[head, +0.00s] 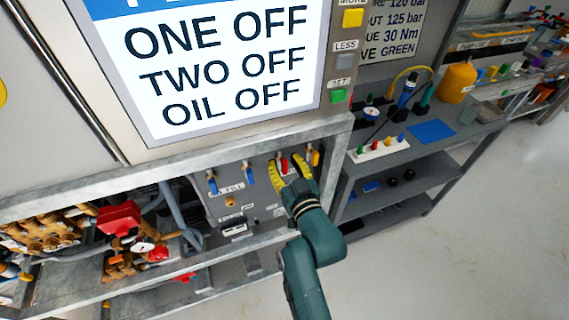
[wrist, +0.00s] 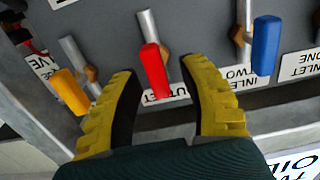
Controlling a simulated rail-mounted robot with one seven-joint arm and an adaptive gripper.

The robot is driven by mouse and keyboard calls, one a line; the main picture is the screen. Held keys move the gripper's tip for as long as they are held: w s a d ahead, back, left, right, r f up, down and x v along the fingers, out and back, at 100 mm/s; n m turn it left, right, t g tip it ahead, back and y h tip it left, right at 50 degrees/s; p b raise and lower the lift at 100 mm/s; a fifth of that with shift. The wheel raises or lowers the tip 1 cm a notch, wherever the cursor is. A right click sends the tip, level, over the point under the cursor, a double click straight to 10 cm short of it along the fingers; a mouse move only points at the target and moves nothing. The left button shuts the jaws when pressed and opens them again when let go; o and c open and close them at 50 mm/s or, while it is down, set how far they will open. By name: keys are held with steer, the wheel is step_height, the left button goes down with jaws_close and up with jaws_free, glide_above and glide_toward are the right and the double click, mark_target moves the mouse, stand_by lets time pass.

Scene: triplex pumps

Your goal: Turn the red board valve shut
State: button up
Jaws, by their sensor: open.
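The red board valve (wrist: 153,70) is a red-sleeved lever on the grey valve board, centred in the wrist view and also showing in the head view (head: 284,165). My gripper (wrist: 157,82) is open, with its yellow ribbed fingers on either side of the red lever. I see gaps between the lever and both fingers. In the head view my gripper (head: 291,174) is in front of the board, around the red lever. The label by the red lever is partly hidden by the fingers.
A yellow lever (wrist: 72,92) is close to my left finger in the wrist view. A blue lever (wrist: 266,45) is to the right of my right finger. A metal frame edge (head: 180,150) runs above the board. A shelf cart (head: 405,160) stands to the right.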

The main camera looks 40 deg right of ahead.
jaws_close()
steer(key=shift+m+p, duration=0.4)
steer(key=shift+p, duration=0.05)
steer(key=m+p, duration=0.2)
steer(key=shift+s+d+r+m, duration=0.15)
steer(key=shift+m, duration=0.25)
steer(key=m+p, duration=0.1)
steer(key=m, duration=0.1)
steer(key=m+p, duration=0.3)
steer(key=shift+s+d+f+m, duration=0.1)
steer(key=shift+d+f+m, duration=0.15)
steer(key=shift+m, duration=0.05)
steer(key=shift+d+f+m+p, duration=0.15)
steer(key=shift+m+p, duration=0.4)
steer(key=shift+m, duration=0.9)
steer(key=shift+a+f+m+p, duration=0.1)
steer(key=shift+f+m+p, duration=0.35)
steer(key=shift+m, duration=1.05)
steer(key=shift+d+f+m+p, duration=0.1)
steer(key=shift+m+p, duration=0.55)
steer(key=shift+m, duration=0.8)
